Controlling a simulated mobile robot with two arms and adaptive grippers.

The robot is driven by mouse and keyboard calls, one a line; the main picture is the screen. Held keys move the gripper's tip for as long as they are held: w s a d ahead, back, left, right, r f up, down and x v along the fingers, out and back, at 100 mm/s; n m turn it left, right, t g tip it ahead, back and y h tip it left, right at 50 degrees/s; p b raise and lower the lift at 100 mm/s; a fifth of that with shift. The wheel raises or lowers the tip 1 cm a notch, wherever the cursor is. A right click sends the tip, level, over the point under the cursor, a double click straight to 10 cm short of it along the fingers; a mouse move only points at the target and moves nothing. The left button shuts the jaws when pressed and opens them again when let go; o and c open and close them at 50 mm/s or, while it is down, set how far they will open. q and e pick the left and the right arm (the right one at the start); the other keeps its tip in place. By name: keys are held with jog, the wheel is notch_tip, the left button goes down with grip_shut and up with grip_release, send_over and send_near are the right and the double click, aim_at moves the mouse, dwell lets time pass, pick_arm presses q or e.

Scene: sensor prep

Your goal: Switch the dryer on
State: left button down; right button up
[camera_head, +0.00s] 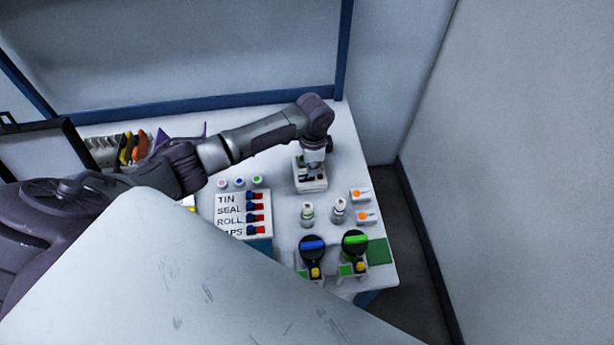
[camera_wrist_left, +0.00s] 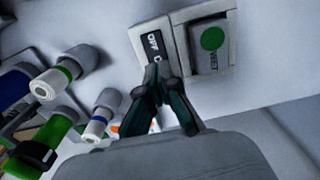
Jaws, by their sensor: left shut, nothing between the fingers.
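The white unit that appears to be the dryer (camera_head: 312,185) stands on the table, under the end of my left arm. In the left wrist view it has a dark switch plate (camera_wrist_left: 153,45) with "OFF" lettering. Beside the plate is a panel with a green round spot (camera_wrist_left: 212,39) and the word "WET". My left gripper (camera_wrist_left: 163,71) is shut and empty, its fingertips over the lower part of the switch plate and hiding part of its lettering. I cannot tell whether they touch it. In the head view the left gripper (camera_head: 314,170) is small and dark. My right gripper is not in view.
Two small bottles (camera_head: 307,212) and orange-marked white blocks (camera_head: 362,217) stand nearby. Blue-topped (camera_head: 312,244) and green-topped (camera_head: 355,240) devices stand in front, beside a green pad (camera_head: 379,251). A labelled board (camera_head: 229,213) lies left. A wall rises behind the table.

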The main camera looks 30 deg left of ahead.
pick_arm(q)
jog(key=shift+f+b, duration=0.4)
jog(key=shift+f, duration=0.45)
dwell(0.3)
notch_tip(320, 180, up, 7)
jog(key=p, duration=0.8)
jog(key=shift+r, duration=0.1)
dwell(0.4)
jog(key=shift+d, duration=0.1)
